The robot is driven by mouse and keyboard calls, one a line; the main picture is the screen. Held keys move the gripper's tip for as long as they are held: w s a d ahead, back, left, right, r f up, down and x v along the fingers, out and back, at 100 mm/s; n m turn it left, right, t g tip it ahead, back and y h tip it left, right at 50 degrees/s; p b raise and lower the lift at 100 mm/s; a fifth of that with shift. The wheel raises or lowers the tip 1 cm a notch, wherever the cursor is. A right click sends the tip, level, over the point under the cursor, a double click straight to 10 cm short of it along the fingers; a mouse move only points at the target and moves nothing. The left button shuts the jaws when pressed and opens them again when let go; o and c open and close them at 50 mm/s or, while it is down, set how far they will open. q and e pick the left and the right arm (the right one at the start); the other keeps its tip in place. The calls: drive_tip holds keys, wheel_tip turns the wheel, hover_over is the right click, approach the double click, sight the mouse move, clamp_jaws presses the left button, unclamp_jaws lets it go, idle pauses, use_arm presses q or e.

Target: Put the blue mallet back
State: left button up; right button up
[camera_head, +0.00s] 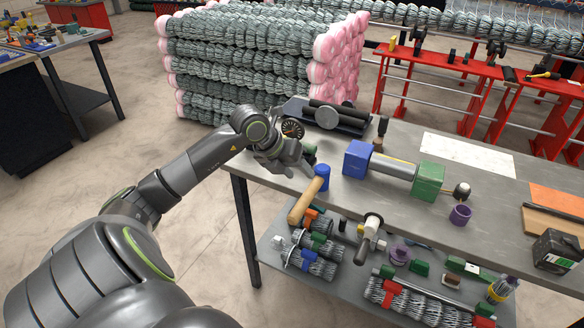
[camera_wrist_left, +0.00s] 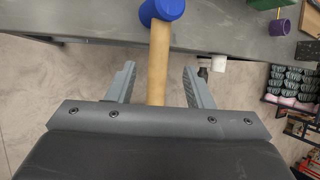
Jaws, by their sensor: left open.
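The blue mallet has a blue head (camera_head: 322,177) and a pale wooden handle (camera_head: 304,204). It is at the front left edge of the grey table (camera_head: 345,196), with the handle reaching out past the edge. My left gripper (camera_head: 303,164) is open near the mallet's head. In the left wrist view the handle (camera_wrist_left: 157,68) runs between the two open fingers, with a gap on each side, and the blue head (camera_wrist_left: 163,10) lies beyond the fingertips. The handle's near end is hidden behind the gripper body there. My right gripper is not in view.
A second mallet (camera_head: 371,229) with a light head is at the front edge. A roller with blue (camera_head: 357,160) and green (camera_head: 427,181) end blocks and a purple cup (camera_head: 460,214) stand on the table. A lower shelf (camera_head: 289,270) holds wire rolls.

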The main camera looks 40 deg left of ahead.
use_arm(q)
drive_tip(key=shift+v, duration=1.15)
drive_tip(key=shift+d, duration=0.1)
